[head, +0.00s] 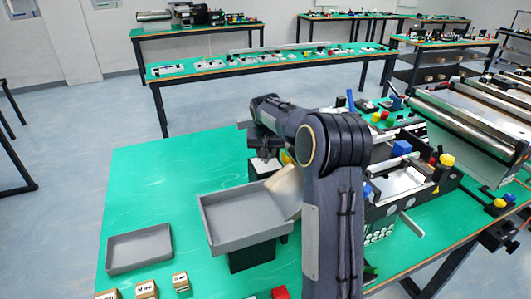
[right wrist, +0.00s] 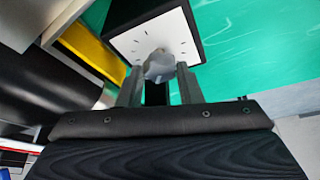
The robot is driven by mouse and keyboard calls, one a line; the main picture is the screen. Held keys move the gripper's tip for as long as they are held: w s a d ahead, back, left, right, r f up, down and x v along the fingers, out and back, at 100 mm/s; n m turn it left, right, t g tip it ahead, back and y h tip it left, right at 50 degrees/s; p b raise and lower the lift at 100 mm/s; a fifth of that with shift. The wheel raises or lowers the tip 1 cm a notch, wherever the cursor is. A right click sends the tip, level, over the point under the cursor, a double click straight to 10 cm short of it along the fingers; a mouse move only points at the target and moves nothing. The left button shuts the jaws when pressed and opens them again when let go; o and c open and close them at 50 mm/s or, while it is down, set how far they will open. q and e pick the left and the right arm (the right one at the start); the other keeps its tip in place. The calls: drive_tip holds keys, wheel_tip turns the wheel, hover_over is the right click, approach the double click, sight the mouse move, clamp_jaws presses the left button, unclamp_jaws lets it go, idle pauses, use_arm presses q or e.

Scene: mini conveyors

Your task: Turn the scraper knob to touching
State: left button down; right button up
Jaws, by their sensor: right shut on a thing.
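The scraper knob (right wrist: 158,66) is a small grey knob on the white dial face (right wrist: 140,42) of a dark box (right wrist: 140,12), with short black tick marks around it. My right gripper (right wrist: 160,78) is shut on the knob, one finger on each side. In the head view my right gripper (head: 265,150) reaches down to the box (head: 258,168) behind the grey tray, and my arm hides most of the small conveyor beside it. The knob cannot be made out there. The scraper's contact with the belt cannot be judged. My left gripper is not in view.
A grey tray (head: 245,218) on a dark support stands in front of the box. A lower grey tray (head: 139,247) and small labelled wooden blocks (head: 147,289) lie at the front left. A larger roller conveyor (head: 470,120) is at the right. The green tabletop (head: 165,180) is clear at the left.

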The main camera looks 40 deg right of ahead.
drive_tip(key=shift+d+n+t+y, duration=0.1)
drive_tip(key=shift+n+t+y, duration=0.2)
drive_tip(key=shift+n, duration=0.5)
drive_tip(key=o, duration=1)
drive_tip(key=shift+c, duration=0.2)
drive_tip(key=v, duration=0.8)
drive_tip(key=shift+b, duration=0.35)
